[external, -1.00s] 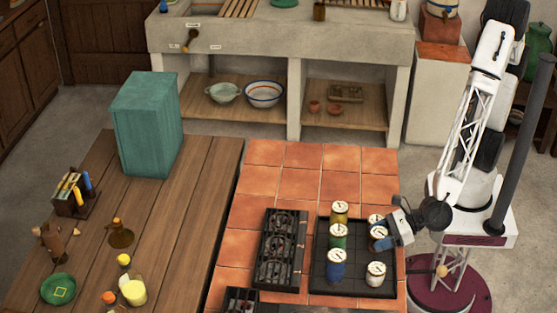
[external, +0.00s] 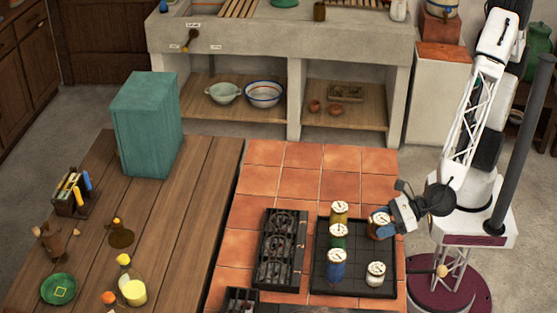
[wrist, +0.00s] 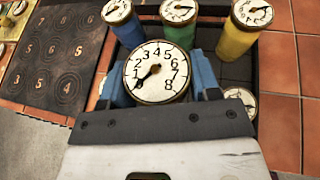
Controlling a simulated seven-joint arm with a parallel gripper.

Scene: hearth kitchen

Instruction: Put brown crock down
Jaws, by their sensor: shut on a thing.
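The brown crock (external: 383,231) has a pale round dial lid. My gripper (external: 380,232) is shut on it, with blue fingers on either side, at the right part of the black tray (external: 325,287). The crock seems raised a little above the tray. In the wrist view the crock's lid (wrist: 157,72) shows numbers and a black pointer toward the lower left. The crock's underside is hidden.
Yellow (external: 339,211), green (external: 338,238) and blue (external: 335,265) dial-lidded crocks stand in a column at the tray's left. Another pale-lidded crock (external: 376,272) stands at front right. A black numbered panel (external: 280,247) lies left of the tray. Tiles behind are clear.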

